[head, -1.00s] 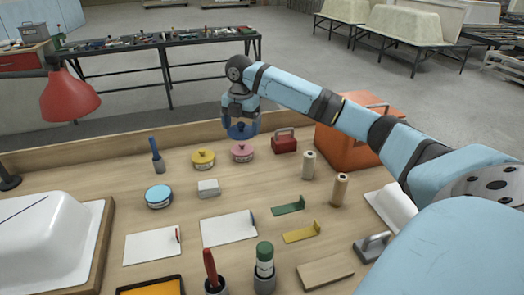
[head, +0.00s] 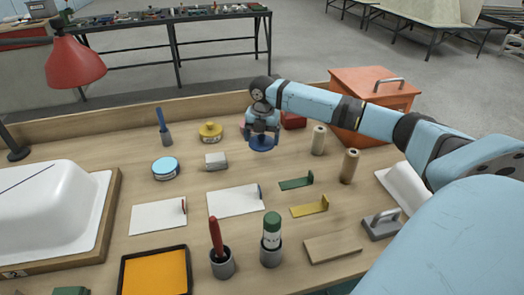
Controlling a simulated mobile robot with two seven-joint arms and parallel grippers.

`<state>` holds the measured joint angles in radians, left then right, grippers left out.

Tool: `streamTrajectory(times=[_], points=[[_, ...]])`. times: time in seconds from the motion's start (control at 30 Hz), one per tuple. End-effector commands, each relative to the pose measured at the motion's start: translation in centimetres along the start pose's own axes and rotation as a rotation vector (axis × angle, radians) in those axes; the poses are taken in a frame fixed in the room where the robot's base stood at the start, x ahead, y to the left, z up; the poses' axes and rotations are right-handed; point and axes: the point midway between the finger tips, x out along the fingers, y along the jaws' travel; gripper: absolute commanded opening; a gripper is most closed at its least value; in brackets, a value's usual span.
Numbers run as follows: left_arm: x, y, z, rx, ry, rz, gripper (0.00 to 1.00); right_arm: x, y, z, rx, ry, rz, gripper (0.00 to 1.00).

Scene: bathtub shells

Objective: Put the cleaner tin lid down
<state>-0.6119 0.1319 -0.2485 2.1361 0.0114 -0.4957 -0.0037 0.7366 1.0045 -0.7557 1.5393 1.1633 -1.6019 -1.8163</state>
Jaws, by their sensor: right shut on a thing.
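My right gripper (head: 262,133) is shut on the blue cleaner tin lid (head: 262,145). It points down and holds the lid flat, over or close to bare bench top right of the grey block (head: 215,161). I cannot tell whether the lid touches the wood. The cleaner tin (head: 166,168), blue with a white band, stands open at the left with pale blue contents showing. My left gripper is out of view.
A yellow lidded tin (head: 210,133) stands behind; the pink tin is mostly hidden by my gripper. Two tan rolls (head: 319,140) stand to the right. White sheets (head: 235,201) and a green angled piece (head: 296,183) lie in front. An orange box (head: 372,100) is behind right.

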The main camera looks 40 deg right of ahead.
Motion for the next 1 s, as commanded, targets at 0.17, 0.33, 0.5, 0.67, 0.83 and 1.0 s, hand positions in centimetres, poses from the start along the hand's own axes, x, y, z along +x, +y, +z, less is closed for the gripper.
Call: streamTrajectory(times=[0.17,0.33,0.5,0.67,0.83,1.0], points=[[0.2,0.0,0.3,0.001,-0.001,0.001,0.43,1.6,0.0,-0.1,-0.001,0.001,0.000,0.64],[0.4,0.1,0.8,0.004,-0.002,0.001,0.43,4.7,-0.1,-0.1,-0.001,0.003,-0.002,0.64],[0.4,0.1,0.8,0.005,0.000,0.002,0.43,5.8,-0.1,0.0,0.000,0.000,0.001,0.64],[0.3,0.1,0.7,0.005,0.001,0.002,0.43,5.8,-0.1,0.0,-0.001,0.000,0.001,0.64],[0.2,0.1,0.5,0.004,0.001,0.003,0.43,6.1,-0.1,0.0,0.000,0.000,0.000,0.91],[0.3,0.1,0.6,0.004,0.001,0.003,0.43,6.1,-0.1,0.0,0.000,0.000,0.000,1.00]])
